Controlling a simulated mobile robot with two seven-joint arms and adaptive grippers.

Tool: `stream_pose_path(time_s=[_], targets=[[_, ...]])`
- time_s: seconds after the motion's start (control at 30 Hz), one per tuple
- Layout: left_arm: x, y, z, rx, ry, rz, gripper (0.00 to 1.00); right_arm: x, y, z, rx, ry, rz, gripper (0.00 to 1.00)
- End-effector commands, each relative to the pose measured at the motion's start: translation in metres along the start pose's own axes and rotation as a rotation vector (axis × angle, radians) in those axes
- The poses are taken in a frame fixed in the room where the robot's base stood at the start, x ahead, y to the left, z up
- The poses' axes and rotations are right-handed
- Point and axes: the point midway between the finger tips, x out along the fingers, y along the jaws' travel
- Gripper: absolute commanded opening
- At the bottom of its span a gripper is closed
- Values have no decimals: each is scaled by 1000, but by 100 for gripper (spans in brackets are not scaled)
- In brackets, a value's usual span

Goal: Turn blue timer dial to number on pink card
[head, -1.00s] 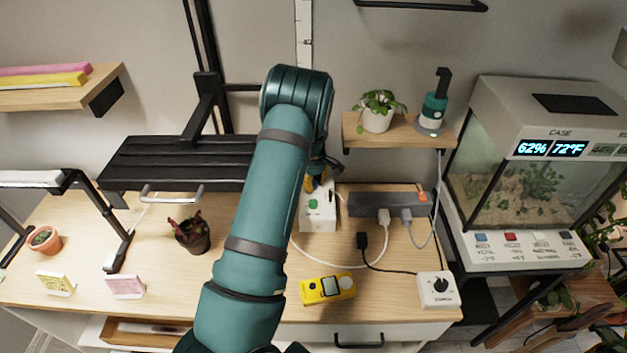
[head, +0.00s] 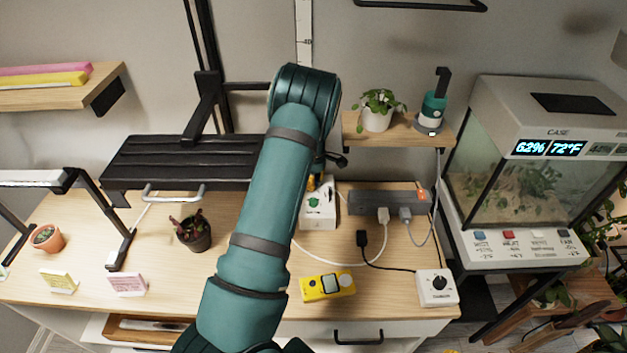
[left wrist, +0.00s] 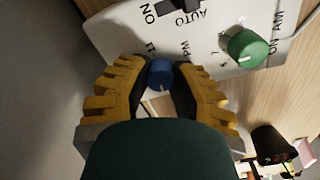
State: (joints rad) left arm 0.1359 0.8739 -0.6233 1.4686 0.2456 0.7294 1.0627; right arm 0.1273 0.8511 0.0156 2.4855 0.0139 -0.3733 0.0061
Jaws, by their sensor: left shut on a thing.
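The white timer box (head: 318,212) stands on the desk behind my left arm, partly hidden by it. In the left wrist view the blue timer dial (left wrist: 160,74) sits between the two yellow-and-black fingers of my left gripper (left wrist: 161,78), which is shut on it. A pale pointer mark shows on the dial's lower edge. The green dial (left wrist: 247,48) and the ON/AUTO switch (left wrist: 180,6) are on the same face. The pink card (head: 127,284) stands at the desk's front left; its writing is too small to read. My right gripper is not in view.
A grey power strip (head: 388,203) with plugs and cables lies right of the timer. A yellow meter (head: 327,286) and a white box with a black knob (head: 437,288) are near the front edge. A dark pot (head: 193,234) and yellow card (head: 59,281) stand left.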

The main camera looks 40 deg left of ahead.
Motion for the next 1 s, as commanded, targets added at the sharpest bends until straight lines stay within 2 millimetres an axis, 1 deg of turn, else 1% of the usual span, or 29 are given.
stream_pose_path(time_s=[0.03, 0.07, 0.1, 0.13, 0.17, 0.43, 0.57, 0.67, 0.77, 1.0], targets=[[0, 0, 0, 0, 0, -1, 0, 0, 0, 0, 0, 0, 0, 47], [0, 0, 0, 0, 0, -1, 32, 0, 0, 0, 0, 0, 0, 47], [0, 0, 0, 1, 0, -1, 46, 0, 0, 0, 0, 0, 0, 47], [0, 0, 0, 1, 0, -1, 56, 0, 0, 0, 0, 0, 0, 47], [0, 0, 0, 1, 0, -1, 58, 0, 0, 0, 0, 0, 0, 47], [0, 0, 0, 2, 0, -1, 58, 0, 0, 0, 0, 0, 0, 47], [0, 0, 0, 36, 0, 0, 58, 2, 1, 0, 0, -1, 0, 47], [1, 0, 0, 112, -1, 0, 58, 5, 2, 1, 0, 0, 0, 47], [2, 0, 0, 229, -1, 0, 58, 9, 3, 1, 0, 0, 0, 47], [2, 0, 0, 558, 0, 1, 58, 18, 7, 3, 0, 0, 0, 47]])
